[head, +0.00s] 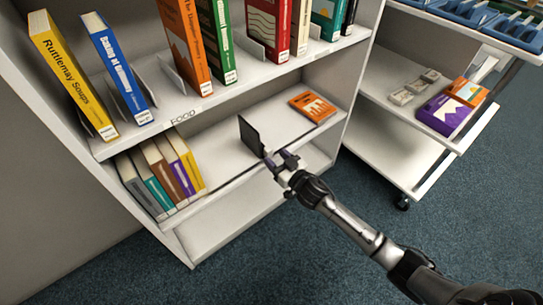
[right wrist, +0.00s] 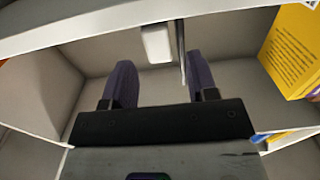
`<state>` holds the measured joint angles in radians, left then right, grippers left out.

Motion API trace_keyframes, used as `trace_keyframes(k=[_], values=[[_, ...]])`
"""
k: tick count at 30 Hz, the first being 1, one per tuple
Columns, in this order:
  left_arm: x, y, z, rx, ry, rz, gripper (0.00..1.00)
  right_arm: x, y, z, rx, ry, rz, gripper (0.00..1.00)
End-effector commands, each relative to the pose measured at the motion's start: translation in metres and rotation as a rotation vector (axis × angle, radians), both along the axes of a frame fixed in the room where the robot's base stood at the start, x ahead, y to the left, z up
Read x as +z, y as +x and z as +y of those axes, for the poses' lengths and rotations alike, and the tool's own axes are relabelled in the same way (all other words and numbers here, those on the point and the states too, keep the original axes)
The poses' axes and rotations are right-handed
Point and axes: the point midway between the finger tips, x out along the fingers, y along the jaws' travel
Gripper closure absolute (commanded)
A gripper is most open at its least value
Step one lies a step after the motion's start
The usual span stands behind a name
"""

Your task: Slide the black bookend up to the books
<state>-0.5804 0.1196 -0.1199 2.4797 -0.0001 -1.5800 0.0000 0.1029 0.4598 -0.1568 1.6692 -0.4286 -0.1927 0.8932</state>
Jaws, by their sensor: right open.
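The black bookend (head: 249,136) stands upright on the lower shelf, apart from the row of books. The row of several upright books (head: 160,174) is at the left end of that shelf, with a yellow one nearest the bookend. My right gripper (head: 283,158) is open at the front of the shelf, beside the bookend's near edge. In the right wrist view, a thin upright plate (right wrist: 182,52), seen edge-on, appears between the spread fingers of my right gripper (right wrist: 160,78), closer to the right finger. Whether they touch is unclear. My left gripper is out of view.
An orange book (head: 313,107) lies flat on the lower shelf, right of the bookend. Bare shelf lies between bookend and row. The upper shelf (head: 255,73) with upright books overhangs. A cart (head: 385,105) stands at right. In the right wrist view, a yellow book (right wrist: 293,52) is at right.

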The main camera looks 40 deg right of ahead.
Motion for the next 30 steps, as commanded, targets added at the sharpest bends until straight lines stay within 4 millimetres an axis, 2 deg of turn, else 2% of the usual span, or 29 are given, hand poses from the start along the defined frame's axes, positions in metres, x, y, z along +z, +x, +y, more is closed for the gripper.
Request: trace_keyframes(k=[3,9,21,30], values=[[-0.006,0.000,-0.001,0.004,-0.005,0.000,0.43,-0.001,0.014,0.000,0.000,-0.002,-0.001,0.47],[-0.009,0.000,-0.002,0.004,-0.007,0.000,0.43,0.000,0.026,0.000,0.000,-0.002,0.000,0.47],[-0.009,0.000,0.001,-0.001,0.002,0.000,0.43,0.000,0.028,0.001,0.000,-0.001,0.000,0.48],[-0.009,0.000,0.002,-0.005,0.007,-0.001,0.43,0.000,0.028,0.001,0.000,-0.001,0.000,0.77]])
